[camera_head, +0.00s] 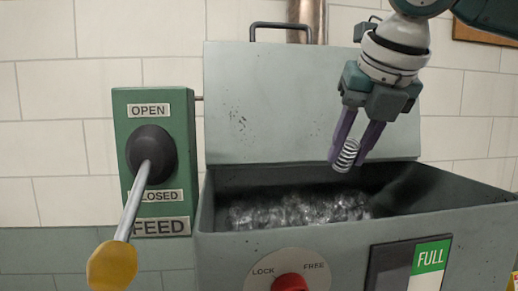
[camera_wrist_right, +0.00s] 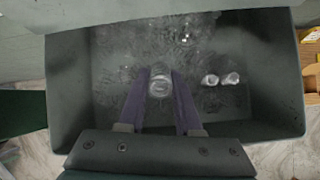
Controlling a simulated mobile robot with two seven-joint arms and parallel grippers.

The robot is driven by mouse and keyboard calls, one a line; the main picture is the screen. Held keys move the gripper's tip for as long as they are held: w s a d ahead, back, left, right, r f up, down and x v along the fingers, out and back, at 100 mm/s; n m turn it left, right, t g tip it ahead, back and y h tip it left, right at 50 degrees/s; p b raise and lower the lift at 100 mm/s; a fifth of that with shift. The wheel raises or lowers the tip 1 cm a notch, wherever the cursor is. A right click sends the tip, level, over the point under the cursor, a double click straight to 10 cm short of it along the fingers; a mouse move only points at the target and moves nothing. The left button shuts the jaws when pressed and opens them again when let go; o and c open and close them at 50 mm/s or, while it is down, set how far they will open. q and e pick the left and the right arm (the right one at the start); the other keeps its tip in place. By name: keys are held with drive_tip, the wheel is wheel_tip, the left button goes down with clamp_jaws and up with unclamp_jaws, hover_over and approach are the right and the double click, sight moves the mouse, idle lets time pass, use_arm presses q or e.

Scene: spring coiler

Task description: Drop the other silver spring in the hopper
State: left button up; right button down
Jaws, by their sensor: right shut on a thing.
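My right gripper (camera_head: 348,150) is shut on a silver spring (camera_head: 346,156), held over the open mouth of the hopper (camera_head: 470,219). In the right wrist view, the spring (camera_wrist_right: 160,86) sits end-on between the purple fingers of the gripper (camera_wrist_right: 160,90). Below it, the hopper (camera_wrist_right: 284,75) has a floor of shiny, blurred silvery material. Two small bright pieces (camera_wrist_right: 221,79) lie in the hopper to the right of the fingers; what they are is hard to tell. My left gripper is not in view.
The raised grey lid (camera_head: 280,100) stands behind the opening. A green feed panel (camera_head: 165,100) with a yellow-knobbed lever (camera_head: 112,266) is at the left. A red lock knob (camera_head: 290,283) and a FULL indicator (camera_head: 431,257) are on the hopper's front.

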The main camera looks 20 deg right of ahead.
drive_tip(key=shift+f, duration=0.35)
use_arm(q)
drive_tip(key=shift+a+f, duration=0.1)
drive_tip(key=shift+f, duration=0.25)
use_arm(e)
drive_tip(key=shift+r, duration=0.1)
drive_tip(key=c, duration=0.5)
unclamp_jaws()
